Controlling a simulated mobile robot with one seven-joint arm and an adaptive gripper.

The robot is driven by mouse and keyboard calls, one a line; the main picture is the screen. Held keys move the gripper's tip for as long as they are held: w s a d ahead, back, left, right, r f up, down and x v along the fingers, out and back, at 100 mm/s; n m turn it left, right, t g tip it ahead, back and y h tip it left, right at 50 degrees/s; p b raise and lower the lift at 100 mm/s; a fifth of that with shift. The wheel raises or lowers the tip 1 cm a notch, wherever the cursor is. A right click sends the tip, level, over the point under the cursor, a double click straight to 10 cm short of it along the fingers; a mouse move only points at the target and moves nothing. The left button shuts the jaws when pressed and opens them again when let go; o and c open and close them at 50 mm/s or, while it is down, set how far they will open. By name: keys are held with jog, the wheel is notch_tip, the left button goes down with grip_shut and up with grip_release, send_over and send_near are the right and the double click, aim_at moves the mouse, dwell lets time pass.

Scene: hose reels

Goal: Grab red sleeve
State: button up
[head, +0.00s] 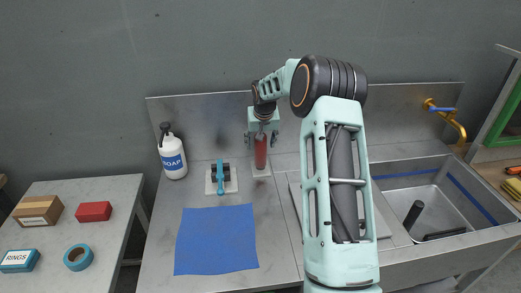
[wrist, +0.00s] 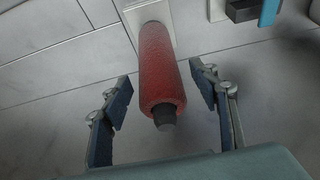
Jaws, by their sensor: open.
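The red sleeve (head: 260,151) stands upright on a pale base plate at the back of the steel counter in the head view. In the wrist view the red sleeve (wrist: 161,72) is a rough red cylinder with a dark tip sticking out of its near end. My gripper (head: 261,138) is over the sleeve in the head view. In the wrist view my gripper (wrist: 163,104) is open, with one finger on each side of the sleeve and a visible gap on both sides. Neither finger appears to touch it.
A blue-handled fixture (head: 220,178) stands left of the sleeve. A soap bottle (head: 172,152) is farther left and a blue mat (head: 216,240) lies in front. A sink (head: 440,205) with a brass tap (head: 447,120) is at right. A side table at left holds boxes and tape.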

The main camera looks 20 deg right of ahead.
jog(key=shift+w+f, duration=0.15)
jog(key=shift+f, duration=0.05)
jog(key=shift+c, duration=0.4)
jog(key=c, duration=1.2)
jog(key=shift+o, duration=0.2)
jog(key=shift+r, duration=0.1)
